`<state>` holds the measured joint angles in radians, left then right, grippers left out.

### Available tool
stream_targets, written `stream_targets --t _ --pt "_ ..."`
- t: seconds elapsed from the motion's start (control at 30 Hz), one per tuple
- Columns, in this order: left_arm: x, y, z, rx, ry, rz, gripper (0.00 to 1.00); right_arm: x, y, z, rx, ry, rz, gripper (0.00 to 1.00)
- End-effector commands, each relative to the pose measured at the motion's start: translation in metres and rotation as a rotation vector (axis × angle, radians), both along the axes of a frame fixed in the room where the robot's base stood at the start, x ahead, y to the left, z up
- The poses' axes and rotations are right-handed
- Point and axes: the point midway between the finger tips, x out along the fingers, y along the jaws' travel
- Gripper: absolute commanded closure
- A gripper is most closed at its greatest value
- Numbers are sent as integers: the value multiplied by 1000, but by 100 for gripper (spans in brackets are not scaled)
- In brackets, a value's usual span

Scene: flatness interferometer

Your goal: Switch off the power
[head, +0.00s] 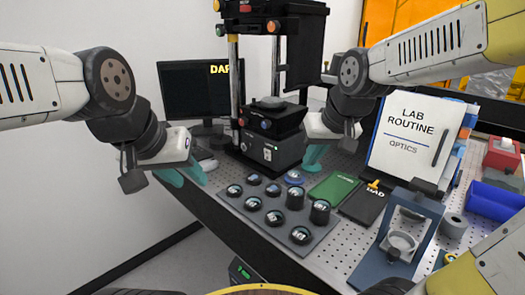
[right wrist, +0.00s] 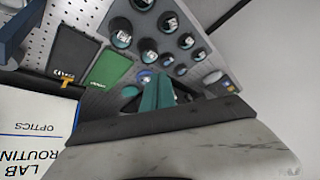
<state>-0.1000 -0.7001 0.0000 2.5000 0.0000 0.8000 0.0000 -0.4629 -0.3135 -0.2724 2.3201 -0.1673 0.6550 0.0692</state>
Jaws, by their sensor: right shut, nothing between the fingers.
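The interferometer (head: 268,150) is a black instrument on a column at the back of the table. Its base front has a small light panel and a round dark knob; I cannot tell which part is the power switch. A dark box (head: 241,272) with a green light shows below the table's front edge, partly cut off. My right gripper (head: 312,158) is shut and empty, just right of the interferometer base; its teal fingers also show in the right wrist view (right wrist: 157,92). My left gripper (head: 188,176) looks open and empty, left of the base, near the table's left edge.
A grey tray (head: 262,232) of several round optics lies in front of the interferometer. A green pad (head: 333,188) and a black pad (head: 362,206) lie right of it. A lab routine binder (head: 411,138) and a blue stand (head: 408,228) stand further right. A monitor (head: 188,88) is behind.

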Motion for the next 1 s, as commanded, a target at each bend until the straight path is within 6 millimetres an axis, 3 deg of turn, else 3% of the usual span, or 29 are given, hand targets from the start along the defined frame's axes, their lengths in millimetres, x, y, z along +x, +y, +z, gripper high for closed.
stream_targets --t 0.2,0.6,0.8,1.0 --pt "0 0 0 0 0 0 64 55 28 -24 -93 0 66 100" --pt "0 0 0 0 0 0 64 140 94 -58 -345 -98 206 100" --pt "0 0 0 0 0 0 64 167 128 -62 -461 -177 275 100" --pt "0 0 0 0 0 0 64 179 146 -61 -519 -223 313 100"
